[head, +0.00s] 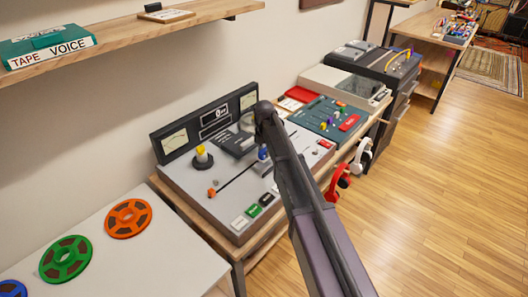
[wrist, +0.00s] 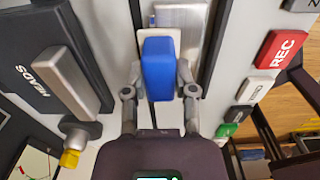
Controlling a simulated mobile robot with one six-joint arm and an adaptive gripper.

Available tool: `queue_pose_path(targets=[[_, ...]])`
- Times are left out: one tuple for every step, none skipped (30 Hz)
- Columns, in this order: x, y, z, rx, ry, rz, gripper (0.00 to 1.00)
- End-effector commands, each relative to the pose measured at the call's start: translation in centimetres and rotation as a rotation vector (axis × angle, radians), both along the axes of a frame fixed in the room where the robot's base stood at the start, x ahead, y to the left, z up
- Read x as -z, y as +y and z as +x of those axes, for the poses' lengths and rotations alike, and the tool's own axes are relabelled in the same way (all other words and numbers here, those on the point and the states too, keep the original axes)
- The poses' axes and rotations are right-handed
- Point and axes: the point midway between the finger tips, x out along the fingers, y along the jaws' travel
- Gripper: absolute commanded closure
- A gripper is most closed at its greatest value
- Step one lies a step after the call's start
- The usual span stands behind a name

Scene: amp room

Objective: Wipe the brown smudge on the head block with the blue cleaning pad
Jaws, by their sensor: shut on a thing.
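My gripper (wrist: 160,76) is shut on the blue cleaning pad (wrist: 160,62), one finger on each side of it. In the head view the blue pad (head: 263,152) shows small beside my arm, over the tape machine (head: 190,180). In the wrist view a pale metal block (wrist: 183,16) lies just beyond the pad; I cannot tell whether they touch. A black cover marked HEADS (wrist: 35,75) and a silver bar (wrist: 68,84) are at the left. I see no brown smudge, and the pad may hide part of the block.
A yellow-topped post (head: 201,155) stands on the machine's left. REC (wrist: 282,48), white and green buttons line the right side in the wrist view. A teal mixer (head: 325,115) is beyond the machine. Orange (head: 127,218) and green (head: 66,258) reels lie on the near table.

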Motion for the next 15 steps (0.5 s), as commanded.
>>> queue_pose_path(targets=[[0.1, -0.2, 0.0, 0.001, -0.002, -0.003, 1.00], [0.1, -0.2, 0.0, 0.001, -0.002, -0.003, 1.00], [0.1, -0.3, -0.1, 0.001, -0.002, -0.003, 1.00], [0.1, -0.4, -0.2, 0.001, -0.002, -0.003, 1.00], [0.0, -0.5, -0.3, 0.001, -0.002, -0.003, 1.00], [0.0, -0.7, -0.4, 0.001, -0.002, -0.003, 1.00], [0.0, -0.8, -0.5, 0.001, -0.001, -0.003, 1.00], [0.0, -1.0, -0.7, 0.001, -0.001, -0.003, 1.00], [0.0, -1.2, -0.9, 0.001, -0.001, -0.003, 1.00], [0.0, -1.3, -1.0, 0.001, -0.001, -0.003, 1.00], [0.0, -1.5, -1.1, 0.001, 0.000, -0.003, 1.00], [0.0, -1.7, -1.3, 0.001, 0.000, -0.004, 1.00], [0.0, -1.8, -1.4, 0.001, 0.000, -0.004, 1.00], [0.0, -2.0, -1.5, 0.002, 0.000, -0.004, 1.00], [-0.1, -2.2, -1.7, 0.002, 0.000, -0.004, 1.00]])
